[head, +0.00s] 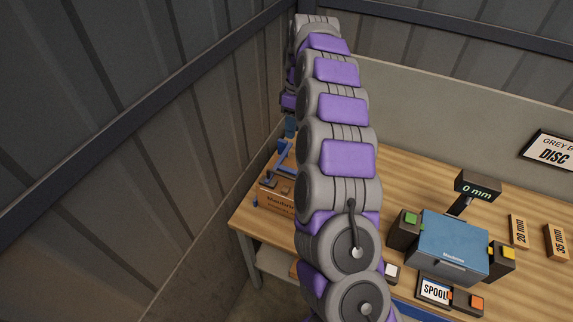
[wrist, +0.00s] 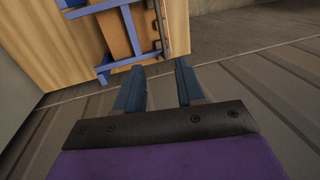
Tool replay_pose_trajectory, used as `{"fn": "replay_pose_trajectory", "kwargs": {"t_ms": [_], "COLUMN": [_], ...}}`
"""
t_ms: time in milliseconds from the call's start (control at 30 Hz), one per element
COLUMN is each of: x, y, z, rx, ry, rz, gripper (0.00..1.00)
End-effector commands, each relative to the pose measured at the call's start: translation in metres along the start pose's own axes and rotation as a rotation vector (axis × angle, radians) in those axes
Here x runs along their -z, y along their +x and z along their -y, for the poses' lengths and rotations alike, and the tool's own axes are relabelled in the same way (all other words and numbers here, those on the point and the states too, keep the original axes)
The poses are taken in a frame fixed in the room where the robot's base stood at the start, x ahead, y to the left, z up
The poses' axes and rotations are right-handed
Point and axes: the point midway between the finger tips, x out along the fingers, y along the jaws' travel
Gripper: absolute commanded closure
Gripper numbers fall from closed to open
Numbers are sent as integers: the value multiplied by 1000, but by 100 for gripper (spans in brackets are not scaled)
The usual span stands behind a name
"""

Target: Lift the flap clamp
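My gripper (wrist: 157,84) shows in the wrist view with its two blue fingers apart and nothing between them. In the head view my arm reaches to the back left, and a blue finger (head: 290,124) shows beside it. A blue bar frame (head: 284,152), which looks like the flap clamp, is by a brown box at the bench's left end. In the wrist view the blue frame (wrist: 128,30) lies beyond the fingertips, apparently apart from them. My arm hides part of the clamp area in the head view.
The brown box (head: 275,197) sits at the left end of the wooden bench (head: 400,172). A blue machine (head: 447,245) with a "0 mm" display (head: 477,188) stands to the right. Ribbed grey walls (head: 110,110) close in on the left and back.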

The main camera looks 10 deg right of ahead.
Motion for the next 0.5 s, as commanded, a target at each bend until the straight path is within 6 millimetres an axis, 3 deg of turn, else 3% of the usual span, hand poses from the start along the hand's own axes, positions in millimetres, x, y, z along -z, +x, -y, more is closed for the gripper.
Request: {"fn": "replay_pose_trajectory", "kwargs": {"t_ms": [267,500], "x": [2,2], "y": [39,84], "z": [2,2], "rx": [6,6], "ry": [0,0], "rz": [5,4], "gripper": [62,62]}}
